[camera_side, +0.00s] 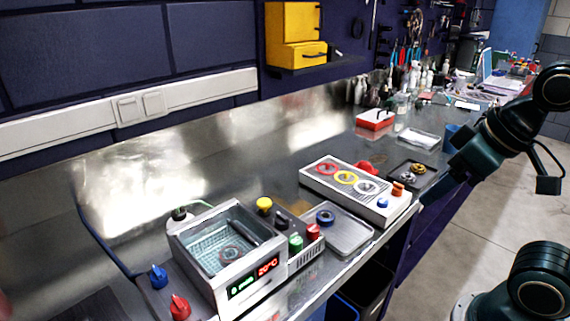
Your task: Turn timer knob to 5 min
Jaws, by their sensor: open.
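A bath-like device (228,250) with a wire basket in its open tank stands at the front of the steel bench. Its front display (253,277) shows a green reading that looks like 0 min and a red reading of 20°C. A blue knob (158,276) and a red knob (180,306) stand on the panel at its left. I cannot read any label that tells which one is the timer knob. My gripper (457,153) is at the right, open and empty, far from both knobs. Its fingertips are small and dark here.
Right of the device are yellow, black, green and red knobs or caps (296,243), a grey tray (345,232) with a blue ring, and a white box (352,182) with coloured rings. A black tray (413,172) lies nearest my gripper. Space above the bench is clear.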

